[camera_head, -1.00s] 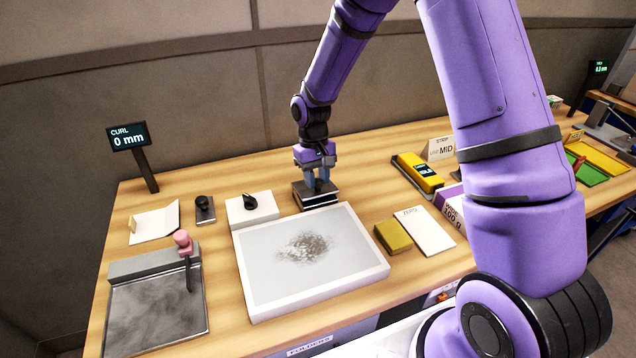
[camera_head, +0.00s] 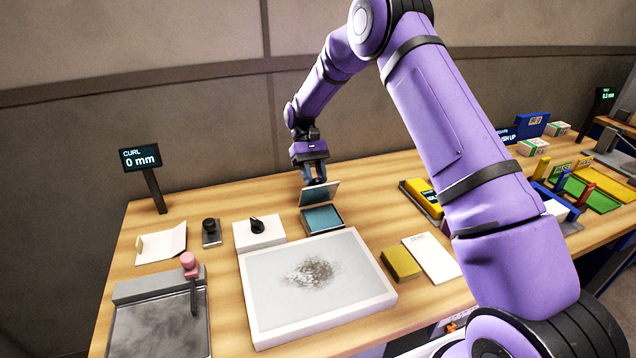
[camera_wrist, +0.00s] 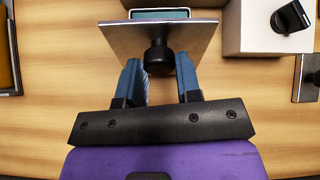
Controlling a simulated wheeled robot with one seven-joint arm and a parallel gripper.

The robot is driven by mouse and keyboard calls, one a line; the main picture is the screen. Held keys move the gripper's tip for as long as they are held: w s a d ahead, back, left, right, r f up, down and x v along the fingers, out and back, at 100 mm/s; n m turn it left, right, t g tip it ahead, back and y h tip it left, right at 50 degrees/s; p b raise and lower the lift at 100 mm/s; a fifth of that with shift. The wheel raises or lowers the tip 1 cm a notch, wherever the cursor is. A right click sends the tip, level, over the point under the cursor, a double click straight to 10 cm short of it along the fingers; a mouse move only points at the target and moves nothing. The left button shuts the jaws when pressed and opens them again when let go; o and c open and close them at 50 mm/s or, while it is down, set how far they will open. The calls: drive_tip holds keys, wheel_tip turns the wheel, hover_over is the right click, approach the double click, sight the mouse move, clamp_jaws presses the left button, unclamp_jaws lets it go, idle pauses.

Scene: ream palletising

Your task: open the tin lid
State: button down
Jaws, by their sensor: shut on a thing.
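The tin (camera_head: 324,221) stands on the bench behind the white-framed tray, its teal inside showing. Its lid (camera_head: 319,194) is a grey plate, raised and tilted up at the tin's back edge. My gripper (camera_head: 317,180) is above and behind the tin, with its fingers at the lid. In the wrist view the lid (camera_wrist: 130,38) carries a round black knob (camera_wrist: 158,58), which lies between the finger ends of my gripper (camera_wrist: 160,78). The tin (camera_wrist: 160,14) shows partly beyond the lid. Whether lid and tin still touch is hard to tell.
A white box with a black knob (camera_head: 258,233) stands left of the tin. The white-framed tray (camera_head: 375,301) is in front. A yellow block (camera_head: 401,264) and white card (camera_head: 432,257) lie at right, with a yellow device (camera_head: 419,195) behind. Bench right of the tin is clear.

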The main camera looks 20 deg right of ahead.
drive_tip(key=shift+w+d+f, duration=0.1)
drive_tip(key=shift+w+f, duration=0.15)
drive_tip(key=shift+w, duration=0.4)
drive_tip(key=shift+w+a+f, duration=0.1)
drive_tip(key=shift+w+f, duration=0.15)
drive_tip(key=shift+w, duration=0.35)
drive_tip(key=shift+w+d+f, duration=0.1)
drive_tip(key=shift+w+f, duration=0.15)
drive_tip(key=shift+w, duration=0.4)
drive_tip(key=shift+d, duration=0.1)
drive_tip(key=c, duration=0.8)
unclamp_jaws()
drive_tip(key=shift+w, duration=0.1)
drive_tip(key=shift+r, duration=0.1)
